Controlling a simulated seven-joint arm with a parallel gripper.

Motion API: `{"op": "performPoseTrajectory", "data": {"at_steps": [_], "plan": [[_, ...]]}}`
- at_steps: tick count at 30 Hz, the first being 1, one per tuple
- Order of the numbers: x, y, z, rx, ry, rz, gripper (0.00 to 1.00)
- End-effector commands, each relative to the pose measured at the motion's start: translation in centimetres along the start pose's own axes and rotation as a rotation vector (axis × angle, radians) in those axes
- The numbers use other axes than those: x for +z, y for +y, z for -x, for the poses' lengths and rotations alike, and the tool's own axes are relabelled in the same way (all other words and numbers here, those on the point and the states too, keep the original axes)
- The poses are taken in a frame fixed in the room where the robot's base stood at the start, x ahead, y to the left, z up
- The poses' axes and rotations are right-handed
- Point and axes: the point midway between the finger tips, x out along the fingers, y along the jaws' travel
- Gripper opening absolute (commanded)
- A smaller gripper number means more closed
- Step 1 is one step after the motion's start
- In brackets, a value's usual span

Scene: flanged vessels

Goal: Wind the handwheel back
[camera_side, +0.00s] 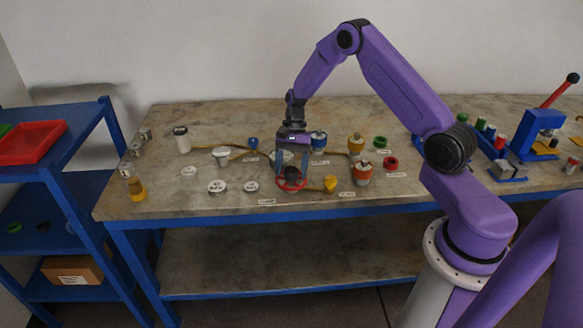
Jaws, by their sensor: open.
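A red handwheel (291,186) shows near the front edge of the table, in front of a dark round body (291,175). My gripper (291,166) points down right over it, with its blue fingers spread to the left and right of the dark body. The gripper is open. Whether the fingertips touch the wheel's rim is too small to tell. The fingers and the dark body hide part of the wheel's far side.
An orange-topped vessel (362,173) and a yellow fitting (330,183) stand close on the right. White discs (217,187) lie to the left. A white flanged vessel (222,156) and a blue-topped vessel (319,141) stand behind. A blue press (538,130) is far right.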

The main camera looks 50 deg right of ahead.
Motion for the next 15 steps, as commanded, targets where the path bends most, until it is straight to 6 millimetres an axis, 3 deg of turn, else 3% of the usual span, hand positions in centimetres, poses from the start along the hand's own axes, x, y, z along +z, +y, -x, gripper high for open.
{"op": "performPoseTrajectory", "data": {"at_steps": [8,13,15], "plan": [[0.01,0.03,-0.13,0.001,0.000,0.000,0.69],[0.00,0.03,-0.12,0.001,0.000,0.000,0.13],[0.00,0.03,-0.11,0.001,-0.001,0.000,0.13]]}}
